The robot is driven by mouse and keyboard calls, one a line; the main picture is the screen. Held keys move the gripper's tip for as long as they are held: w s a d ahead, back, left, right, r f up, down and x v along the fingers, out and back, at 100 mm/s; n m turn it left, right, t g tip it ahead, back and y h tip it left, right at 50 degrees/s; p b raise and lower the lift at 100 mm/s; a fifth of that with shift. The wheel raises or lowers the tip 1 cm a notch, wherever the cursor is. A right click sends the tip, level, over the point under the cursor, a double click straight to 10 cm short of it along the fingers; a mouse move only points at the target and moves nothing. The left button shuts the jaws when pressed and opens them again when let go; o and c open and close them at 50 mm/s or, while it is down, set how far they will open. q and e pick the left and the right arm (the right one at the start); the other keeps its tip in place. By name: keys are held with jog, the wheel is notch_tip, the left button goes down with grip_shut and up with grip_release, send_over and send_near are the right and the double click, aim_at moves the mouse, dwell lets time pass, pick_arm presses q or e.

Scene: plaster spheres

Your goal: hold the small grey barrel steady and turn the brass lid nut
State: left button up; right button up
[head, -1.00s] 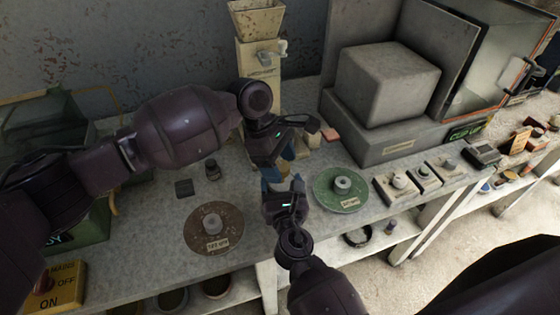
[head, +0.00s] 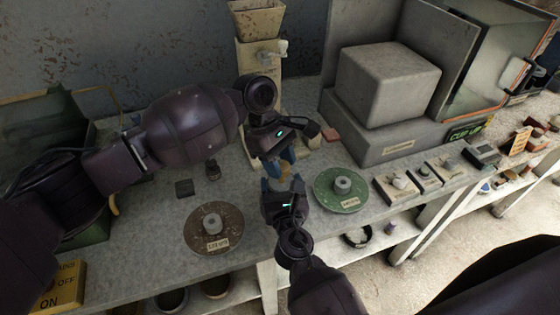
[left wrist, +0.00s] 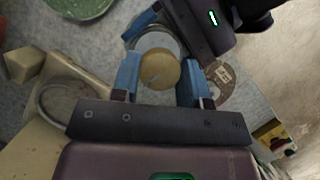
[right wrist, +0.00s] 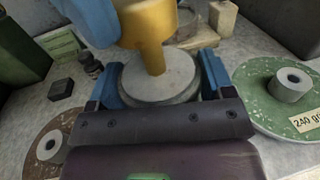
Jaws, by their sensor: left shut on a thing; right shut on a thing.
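The brass lid nut (right wrist: 150,28) stands on top of the small grey barrel (right wrist: 160,78) in the right wrist view. My right gripper (head: 283,184) has its blue fingers on both sides of the barrel and is shut on it. My left gripper (head: 284,167) comes from above, shut with its blue fingers around the nut. In the left wrist view the round nut (left wrist: 160,68) lies between these fingers, with the grey barrel (left wrist: 157,40) behind it. In the head view the fingers hide most of the barrel. I cannot tell whether its bottom touches the bench.
A brown disc (head: 202,240) and a green disc (head: 326,200) lie on the bench at either side of my grippers. A cream hopper machine (head: 256,58) stands behind. A grey block (head: 388,85) and small samples (head: 400,183) are at the right.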

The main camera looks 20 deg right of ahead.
pick_arm(q)
jog(key=m+y, duration=0.1)
jog(key=m, duration=0.3)
jog(key=shift+d+g, duration=0.15)
jog(key=shift+g, duration=0.25)
jog(key=shift+m+y, duration=0.9)
jog(key=shift+m, duration=1)
jog(key=o, duration=0.9)
jog(key=shift+o, duration=0.2)
jog(key=v, duration=1.2)
jog(key=shift+d, duration=0.1)
